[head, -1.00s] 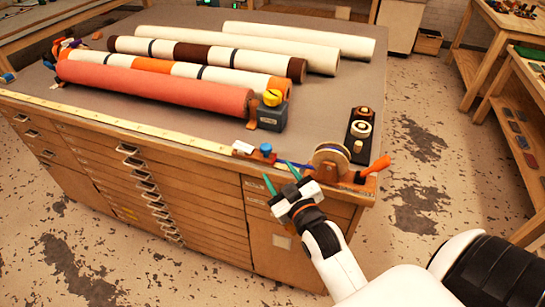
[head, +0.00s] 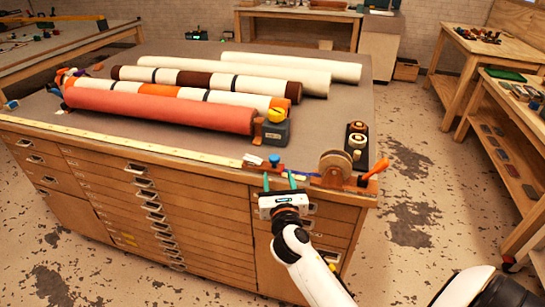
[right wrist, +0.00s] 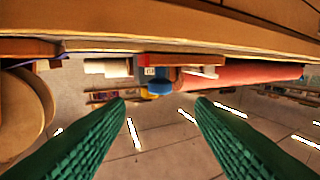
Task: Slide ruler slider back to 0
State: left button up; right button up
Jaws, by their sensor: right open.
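A long pale yellow ruler (head: 130,144) runs along the front edge of the cabinet top. Its slider (head: 254,163), reddish with a white plate and a blue knob (head: 274,160), sits near the ruler's right end. My right gripper (head: 279,181) is open and empty, with its two green fingers pointing toward the cabinet edge just below and in front of the slider, apart from it. In the right wrist view the slider (right wrist: 150,72) and its blue knob (right wrist: 159,88) show between and beyond the green fingertips (right wrist: 161,102). My left gripper is out of view.
A coral roll (head: 160,107) lies behind the ruler, with a grey-and-yellow block (head: 276,131) at its right end. A round disc holder (head: 334,167) with an orange handle (head: 376,169) stands right of the slider. Drawer handles line the cabinet front.

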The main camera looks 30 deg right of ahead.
aim_at(274, 155)
jog(key=x, duration=1.1)
jog(key=shift+w, duration=0.1)
grip_shut()
jog(key=s+d+p, duration=0.2)
jog(key=s+d, duration=0.1)
jog(key=shift+s+p, duration=0.15)
jog(key=shift+p, duration=0.15)
jog(key=shift+f, duration=0.1)
